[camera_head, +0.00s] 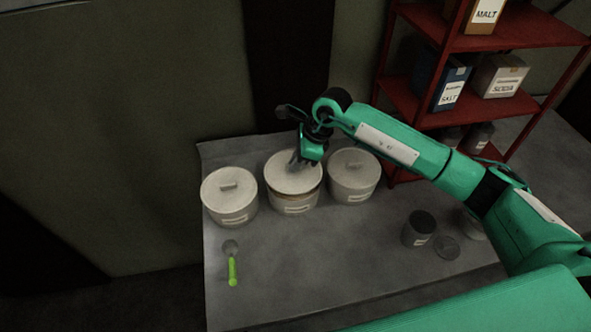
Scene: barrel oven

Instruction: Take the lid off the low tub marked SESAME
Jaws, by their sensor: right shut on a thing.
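Three low pale tubs stand in a row at the back of the table: a left tub (231,205), a middle tub (297,204) and a right tub (353,187). Their labels are too small to read, so I cannot tell which is marked SESAME. My right gripper (300,160) is over the middle tub, shut on the handle of its pale lid (281,177); the gripper hides the handle. A thin brown band shows between this lid and the tub below, so the lid seems slightly raised. The left and right tubs have lids on. My left gripper is not in view.
A green-handled scoop (232,268) lies on the grey table (325,275) at front left. A dark jar (418,229) and a round disc (446,247) are at right. A red shelf (480,106) with boxes stands behind. The table's middle front is clear.

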